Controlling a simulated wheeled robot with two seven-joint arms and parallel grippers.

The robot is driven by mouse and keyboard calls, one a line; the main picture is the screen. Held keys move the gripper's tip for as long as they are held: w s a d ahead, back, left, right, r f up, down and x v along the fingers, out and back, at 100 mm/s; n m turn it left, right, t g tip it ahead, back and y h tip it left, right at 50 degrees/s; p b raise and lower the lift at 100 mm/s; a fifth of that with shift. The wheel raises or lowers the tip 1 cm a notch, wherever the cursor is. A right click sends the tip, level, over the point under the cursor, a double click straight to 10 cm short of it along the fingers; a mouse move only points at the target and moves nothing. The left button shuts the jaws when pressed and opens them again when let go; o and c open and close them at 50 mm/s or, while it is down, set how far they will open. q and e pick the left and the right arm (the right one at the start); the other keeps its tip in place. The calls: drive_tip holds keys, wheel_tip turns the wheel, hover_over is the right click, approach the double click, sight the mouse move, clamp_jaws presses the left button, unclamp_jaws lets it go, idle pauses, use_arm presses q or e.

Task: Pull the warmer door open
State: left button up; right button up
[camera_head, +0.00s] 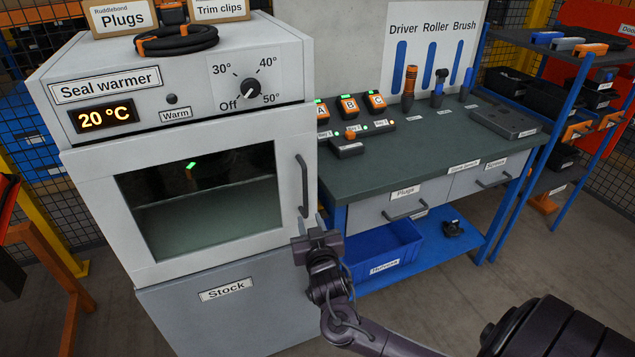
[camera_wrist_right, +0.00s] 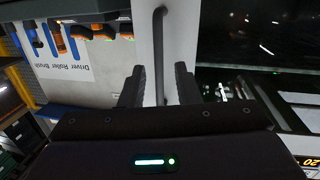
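The seal warmer (camera_head: 185,65) stands at the left, and its white-framed glass door (camera_head: 205,200) looks shut. The dark vertical bar handle (camera_head: 302,186) is on the door's right edge. My right gripper (camera_head: 317,232) is just by the handle's lower end. In the right wrist view the two fingers (camera_wrist_right: 159,82) are open and spread, with the handle (camera_wrist_right: 160,45) showing between them and a gap on each side. I cannot tell how deep the handle sits between the fingers. My left gripper is not in view.
A grey Stock panel (camera_head: 230,315) is below the door. A green-topped workbench (camera_head: 420,150) with drawers stands close to the right, with a blue bin (camera_head: 385,245) below it. An orange stand (camera_head: 70,290) is at the left. Floor is free in front of the bench.

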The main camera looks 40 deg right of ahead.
sight(306, 191)
drive_tip(key=shift+m+t+h, duration=0.3)
drive_tip(key=shift+m, duration=0.1)
drive_tip(key=r, duration=0.3)
drive_tip(key=w+d+r, duration=0.1)
drive_tip(key=shift+r, duration=0.3)
drive_tip(key=p+x, duration=0.1)
drive_tip(key=x, duration=0.5)
drive_tip(key=shift+w+f, duration=0.1)
drive_tip(key=shift+w, duration=0.25)
clamp_jaws()
